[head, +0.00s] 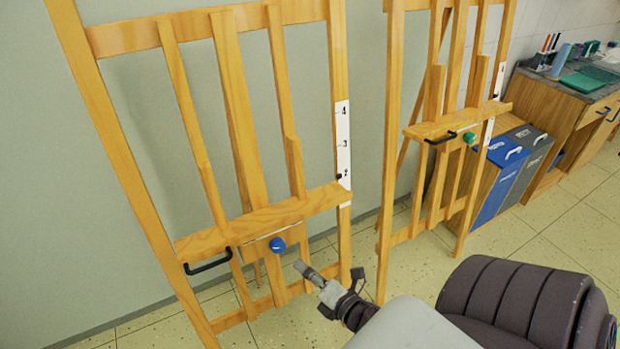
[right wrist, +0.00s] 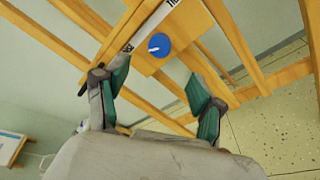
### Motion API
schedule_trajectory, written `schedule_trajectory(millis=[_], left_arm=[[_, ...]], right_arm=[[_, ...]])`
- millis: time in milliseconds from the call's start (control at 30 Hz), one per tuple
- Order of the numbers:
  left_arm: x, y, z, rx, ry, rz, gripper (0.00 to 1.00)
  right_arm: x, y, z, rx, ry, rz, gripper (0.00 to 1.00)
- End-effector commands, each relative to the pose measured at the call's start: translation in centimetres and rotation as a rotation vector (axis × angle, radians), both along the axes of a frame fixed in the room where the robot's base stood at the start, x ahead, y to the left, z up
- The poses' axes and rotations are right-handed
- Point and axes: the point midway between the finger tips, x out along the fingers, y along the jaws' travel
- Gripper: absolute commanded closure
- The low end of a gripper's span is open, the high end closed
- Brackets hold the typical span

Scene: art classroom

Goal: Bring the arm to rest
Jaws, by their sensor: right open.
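My right gripper (head: 308,273) is in front of the near wooden easel (head: 262,222), below and to the right of its blue knob (head: 277,245). In the right wrist view the right gripper (right wrist: 158,95) is open, its two fingers with green inner pads apart and nothing between them. The blue knob (right wrist: 159,45) shows beyond the fingertips, apart from them. My left gripper is not in view.
A second easel (head: 457,132) with a green knob (head: 470,138) stands to the right. Blue and grey bins (head: 503,180) and a wooden cabinet (head: 570,115) stand farther right. Speckled floor (head: 560,232) is clear in front of them. A wall is behind the easels.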

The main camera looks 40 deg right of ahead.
Motion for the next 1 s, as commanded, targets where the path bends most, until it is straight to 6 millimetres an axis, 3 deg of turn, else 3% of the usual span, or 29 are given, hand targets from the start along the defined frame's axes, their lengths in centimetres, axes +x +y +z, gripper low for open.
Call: schedule_trajectory(millis=[567,667,767,867,1000], left_arm=[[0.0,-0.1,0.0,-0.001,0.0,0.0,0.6],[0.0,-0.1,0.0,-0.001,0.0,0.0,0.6],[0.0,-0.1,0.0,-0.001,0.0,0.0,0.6],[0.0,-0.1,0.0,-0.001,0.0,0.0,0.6],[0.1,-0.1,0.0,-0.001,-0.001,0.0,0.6]], right_arm=[[-0.2,0.0,0.0,0.0,0.0,0.0,0.32],[-0.3,0.1,-0.8,0.028,0.014,-0.008,0.32],[-0.8,0.4,-4.1,0.139,0.072,-0.044,0.32],[-2.2,1.1,-10.0,0.341,0.181,-0.127,0.32],[-6.2,3.0,-19.7,0.67,0.375,-0.314,0.32]])
